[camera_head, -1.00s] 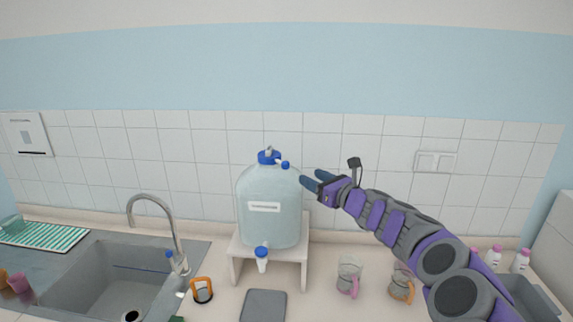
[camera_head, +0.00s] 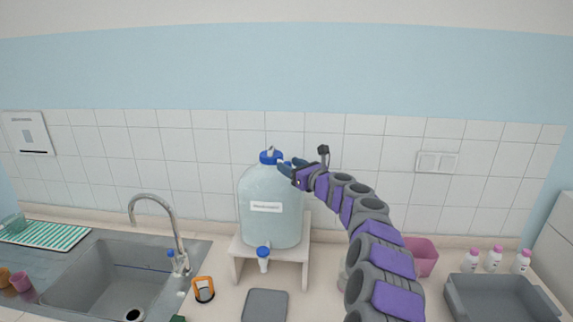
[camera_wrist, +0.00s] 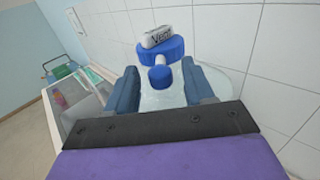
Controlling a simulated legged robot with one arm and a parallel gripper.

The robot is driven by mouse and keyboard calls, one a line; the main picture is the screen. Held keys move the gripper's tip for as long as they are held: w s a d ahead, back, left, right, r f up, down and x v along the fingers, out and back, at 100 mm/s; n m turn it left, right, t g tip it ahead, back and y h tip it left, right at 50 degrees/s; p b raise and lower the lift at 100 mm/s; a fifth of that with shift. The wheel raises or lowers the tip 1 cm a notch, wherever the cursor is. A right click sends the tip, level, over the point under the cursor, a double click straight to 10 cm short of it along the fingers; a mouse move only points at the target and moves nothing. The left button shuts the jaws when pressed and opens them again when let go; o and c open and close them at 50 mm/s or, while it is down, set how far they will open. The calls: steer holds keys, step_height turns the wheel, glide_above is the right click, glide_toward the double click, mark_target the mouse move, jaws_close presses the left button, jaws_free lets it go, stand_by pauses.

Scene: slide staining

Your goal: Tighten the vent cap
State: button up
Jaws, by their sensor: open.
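A translucent carboy (camera_head: 268,222) with a white label stands on a white stand (camera_head: 240,246). Its large blue top cap (camera_head: 270,157) also shows in the wrist view (camera_wrist: 176,47), below a white piece (camera_wrist: 163,37) lettered "Vent". A small blue vent cap (camera_wrist: 160,79) sticks out from the neck toward my gripper. My gripper (camera_head: 290,165) is open at the right of the carboy's neck. In the wrist view its two blue fingers (camera_wrist: 159,72) lie on either side of the small cap, with gaps visible. In the head view my fingers hide the small cap.
A blue-topped spigot (camera_head: 263,254) is low on the carboy's front. The tiled wall (camera_head: 210,160) is close behind. A sink with a faucet (camera_head: 160,205) is at left. A pink container (camera_head: 423,257), grey tray (camera_head: 498,300) and white bottles (camera_head: 494,260) are at right.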

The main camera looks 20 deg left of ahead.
mark_target(276, 157)
steer(key=shift+x, duration=1.1)
steer(key=shift+c, duration=0.2)
jaws_close()
